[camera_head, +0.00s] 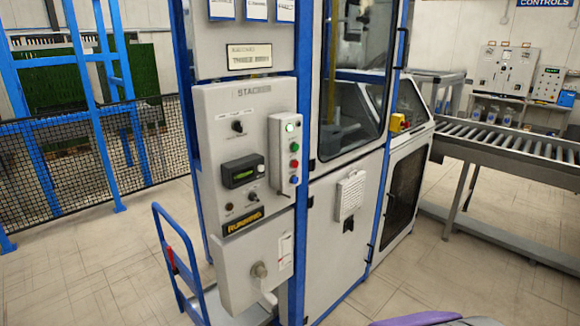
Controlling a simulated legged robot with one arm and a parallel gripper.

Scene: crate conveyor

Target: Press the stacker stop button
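The stacker control panel (222,140) is a grey box on a blue-framed cabinet, left of the picture's middle, with "STACKER" lettered at its top. A narrow grey button box (283,155) stands out from its right side. A sign (244,221) lower on the panel reads "RUNNING". My gripper is not in view.
A blue hand cart (180,265) stands on the floor left of the cabinet. A black mesh fence (85,160) is behind it. A roller conveyor (510,140) runs at the right, with more control boxes (505,70) behind.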

